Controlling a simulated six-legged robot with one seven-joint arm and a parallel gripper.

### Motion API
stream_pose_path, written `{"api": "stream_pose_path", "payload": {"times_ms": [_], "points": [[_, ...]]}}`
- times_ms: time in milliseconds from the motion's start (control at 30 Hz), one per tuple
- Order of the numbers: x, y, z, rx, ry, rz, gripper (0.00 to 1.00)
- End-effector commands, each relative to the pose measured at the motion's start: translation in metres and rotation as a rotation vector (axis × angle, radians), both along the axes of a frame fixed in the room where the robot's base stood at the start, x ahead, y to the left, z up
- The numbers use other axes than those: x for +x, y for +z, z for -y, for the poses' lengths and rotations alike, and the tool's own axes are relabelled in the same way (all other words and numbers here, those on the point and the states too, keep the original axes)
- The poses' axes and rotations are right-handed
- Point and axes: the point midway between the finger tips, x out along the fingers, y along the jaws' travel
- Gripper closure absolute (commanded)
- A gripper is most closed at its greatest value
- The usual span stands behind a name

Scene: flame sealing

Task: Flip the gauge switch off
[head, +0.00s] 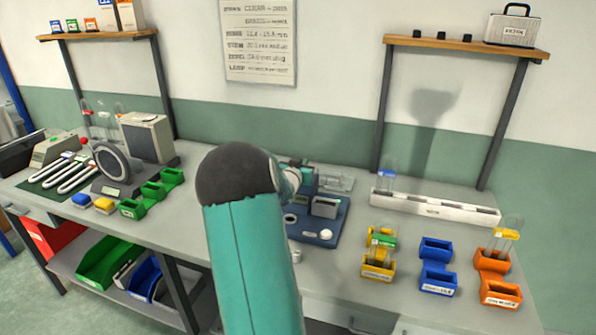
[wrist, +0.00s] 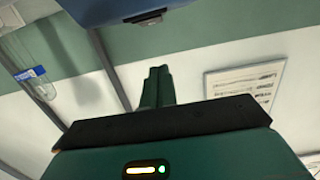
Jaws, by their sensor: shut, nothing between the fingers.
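My gripper shows in the wrist view (wrist: 157,82), its two green fingers together with nothing between them. A blue body (wrist: 120,8) with a small grey tab (wrist: 147,17) on its edge hangs at the top of that view, apart from the fingertips. In the head view my arm hides part of the bench middle. A blue base (head: 318,236) there carries a grey block (head: 326,206) and a small white round part (head: 326,234). My wrist is just above its back left side. I cannot make out which part is the gauge switch or its position.
A long white rack (head: 435,207) stands behind right, with yellow (head: 378,268), blue (head: 436,278) and orange bins (head: 498,290) in front. Green bins (head: 152,190) and a grey ring-shaped device (head: 118,164) stand left. A shelf (head: 465,45) is on the wall.

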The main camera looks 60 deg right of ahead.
Motion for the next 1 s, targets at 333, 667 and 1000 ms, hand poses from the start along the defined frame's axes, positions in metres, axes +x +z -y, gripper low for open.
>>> {"api": "stream_pose_path", "payload": {"times_ms": [333,667,1000], "points": [[0.0,-0.039,0.005,0.0,0.0,0.0,1.0],[0.001,-0.04,0.005,0.0,0.0,0.0,1.0],[0.001,-0.046,0.008,0.0,0.0,0.0,1.0]]}}
